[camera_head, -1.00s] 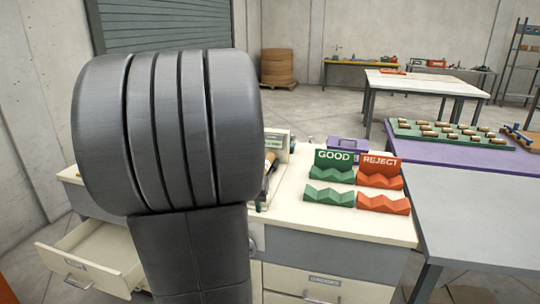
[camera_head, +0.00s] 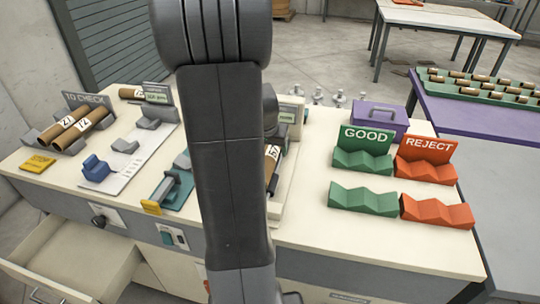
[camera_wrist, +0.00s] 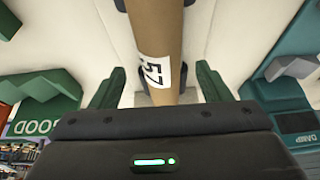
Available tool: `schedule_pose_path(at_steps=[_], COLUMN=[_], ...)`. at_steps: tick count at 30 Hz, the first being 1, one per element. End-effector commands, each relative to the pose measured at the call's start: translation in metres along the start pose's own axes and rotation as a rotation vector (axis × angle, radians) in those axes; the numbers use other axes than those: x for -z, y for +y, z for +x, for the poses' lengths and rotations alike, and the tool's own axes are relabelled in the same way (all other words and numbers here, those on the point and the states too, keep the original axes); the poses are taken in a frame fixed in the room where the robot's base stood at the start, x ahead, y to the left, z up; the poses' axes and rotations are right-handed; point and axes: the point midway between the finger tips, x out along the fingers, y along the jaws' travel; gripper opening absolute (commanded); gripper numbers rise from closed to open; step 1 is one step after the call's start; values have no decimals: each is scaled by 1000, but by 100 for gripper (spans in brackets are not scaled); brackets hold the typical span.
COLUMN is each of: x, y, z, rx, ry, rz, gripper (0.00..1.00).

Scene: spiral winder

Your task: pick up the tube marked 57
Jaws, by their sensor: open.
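The tube marked 57 (camera_head: 272,165) is a brown cardboard tube with a white label. In the head view it rests on a pale scale-like device (camera_head: 287,180), partly hidden behind my arm. In the wrist view the tube (camera_wrist: 155,30) runs down the middle, with its 57 label toward the gripper. My gripper (camera_wrist: 160,72) is open, one green finger on each side of the tube, with gaps showing on both sides. In the head view my arm hides most of the gripper.
Green GOOD racks (camera_head: 362,160) and red REJECT racks (camera_head: 427,170) stand empty to the right. Tubes marked 21 and 12 lie in the TO CHECK rack (camera_head: 90,101) at left. A purple box (camera_head: 379,118) stands behind. A drawer (camera_head: 75,260) is open at lower left.

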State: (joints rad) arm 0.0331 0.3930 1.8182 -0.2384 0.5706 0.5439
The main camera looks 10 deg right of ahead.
Motion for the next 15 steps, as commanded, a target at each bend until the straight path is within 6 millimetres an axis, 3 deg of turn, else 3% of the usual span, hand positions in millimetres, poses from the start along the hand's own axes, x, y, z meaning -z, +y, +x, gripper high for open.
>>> schedule_pose_path(at_steps=[7, 15], x=[-2, -1], y=[-1, -2], z=[32, 41], rx=[-2, 0], ry=[-3, 0], rz=[-1, -2], gripper=[71, 71])
